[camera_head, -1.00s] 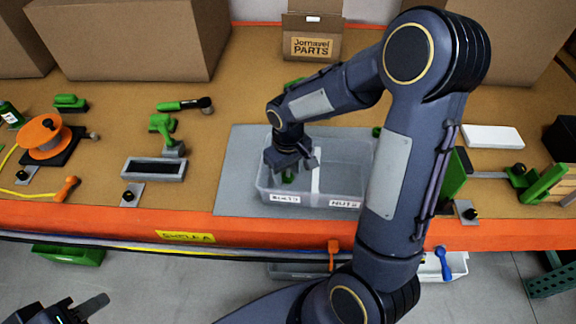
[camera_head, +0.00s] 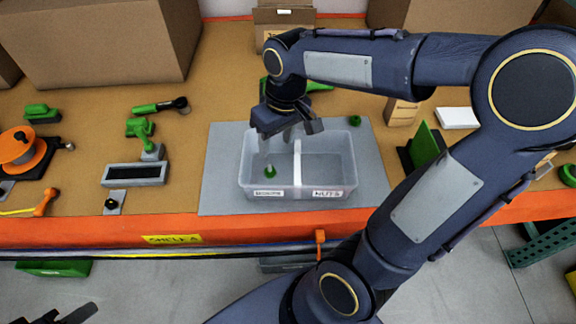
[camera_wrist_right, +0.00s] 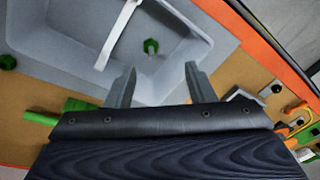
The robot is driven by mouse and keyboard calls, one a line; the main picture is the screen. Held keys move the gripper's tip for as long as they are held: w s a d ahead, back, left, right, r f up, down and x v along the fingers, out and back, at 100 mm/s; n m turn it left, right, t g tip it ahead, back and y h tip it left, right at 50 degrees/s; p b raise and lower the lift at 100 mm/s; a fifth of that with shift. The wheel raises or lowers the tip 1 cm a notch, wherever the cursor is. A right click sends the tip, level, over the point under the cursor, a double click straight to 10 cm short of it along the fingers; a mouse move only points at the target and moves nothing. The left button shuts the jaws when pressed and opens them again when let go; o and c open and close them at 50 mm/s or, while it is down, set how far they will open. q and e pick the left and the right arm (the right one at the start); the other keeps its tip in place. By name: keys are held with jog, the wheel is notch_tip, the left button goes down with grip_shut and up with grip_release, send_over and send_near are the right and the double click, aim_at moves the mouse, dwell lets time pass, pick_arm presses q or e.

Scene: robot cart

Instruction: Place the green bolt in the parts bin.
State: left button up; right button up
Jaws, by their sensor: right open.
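The green bolt (camera_head: 270,172) lies in the left compartment of the clear two-part parts bin (camera_head: 346,176), the side whose label seems to read BOLTS. It also shows in the right wrist view (camera_wrist_right: 151,46), on the bin floor. My right gripper (camera_head: 287,138) is above the bin near its back, jaws apart and empty. In the right wrist view its two fingers (camera_wrist_right: 160,75) are spread, with the bolt beyond them and clear of both. My left gripper (camera_head: 78,314) shows only in part at the bottom left corner, too cut off to read its jaws.
The bin stands on a grey mat (camera_head: 220,168). A green nut (camera_head: 355,120) sits on the mat behind the bin's right side. A black-topped tray (camera_head: 135,175), a green tool (camera_head: 143,135) and an orange spool (camera_head: 17,147) are to the left. Cardboard boxes (camera_head: 100,40) stand behind.

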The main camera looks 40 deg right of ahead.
jog(key=s+a+m+t+y, duration=0.1)
jog(key=s+a+t, duration=0.1)
jog(key=s, duration=0.4)
jog(key=s+a+m+t+y, duration=0.1)
jog(key=s+a+t, duration=0.1)
jog(key=s, duration=0.5)
jog(key=shift+r+m+t+y, duration=0.3)
jog(key=shift+r+m, duration=0.05)
jog(key=shift+m, duration=0.05)
jog(key=shift+d+r, duration=0.1)
